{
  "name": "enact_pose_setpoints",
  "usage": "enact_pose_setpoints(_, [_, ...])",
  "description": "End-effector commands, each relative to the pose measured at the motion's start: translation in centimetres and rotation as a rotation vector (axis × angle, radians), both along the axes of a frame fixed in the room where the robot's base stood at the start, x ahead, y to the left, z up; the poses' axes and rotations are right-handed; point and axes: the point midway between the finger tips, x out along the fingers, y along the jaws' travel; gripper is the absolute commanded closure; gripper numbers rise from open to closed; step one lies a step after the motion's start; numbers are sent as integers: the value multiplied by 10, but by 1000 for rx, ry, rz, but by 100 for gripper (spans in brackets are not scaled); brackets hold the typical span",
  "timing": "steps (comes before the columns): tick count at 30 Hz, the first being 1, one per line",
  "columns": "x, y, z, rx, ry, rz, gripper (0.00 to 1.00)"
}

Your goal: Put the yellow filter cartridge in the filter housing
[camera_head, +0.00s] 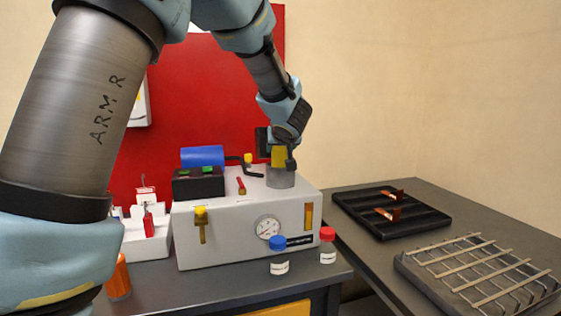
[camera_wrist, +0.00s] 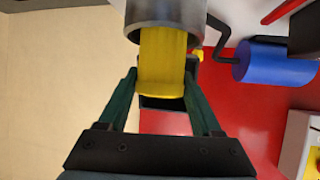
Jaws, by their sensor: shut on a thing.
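The yellow filter cartridge (camera_head: 279,156) is held upright at the top of the machine. My gripper (camera_head: 277,160) is shut on it, with a finger on each side in the wrist view (camera_wrist: 162,85). The filter housing (camera_head: 281,179) is a grey cylinder on the machine's top, right of the blue cylinder. In the wrist view the cartridge (camera_wrist: 163,60) meets the open rim of the housing (camera_wrist: 167,14), and its far end is hidden by the rim. I cannot tell how deep it sits.
The grey machine (camera_head: 230,238) carries a blue cylinder (camera_head: 202,156), a red lever (camera_head: 241,185), a gauge (camera_head: 267,227) and yellow valves. Bottles with blue (camera_head: 278,243) and red (camera_head: 327,234) caps stand in front. A black tray (camera_head: 418,221) and a metal rack (camera_head: 478,280) lie on the right table.

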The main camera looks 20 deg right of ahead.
Motion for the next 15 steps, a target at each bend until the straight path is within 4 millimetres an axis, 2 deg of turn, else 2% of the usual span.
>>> enact_pose_setpoints(1, [0, 0, -12, 2, 0, 0, 99])
enact_pose_setpoints(3, [0, 0, -18, 2, 1, 0, 99])
enact_pose_setpoints(15, [0, 0, -21, 1, 0, 0, 99])
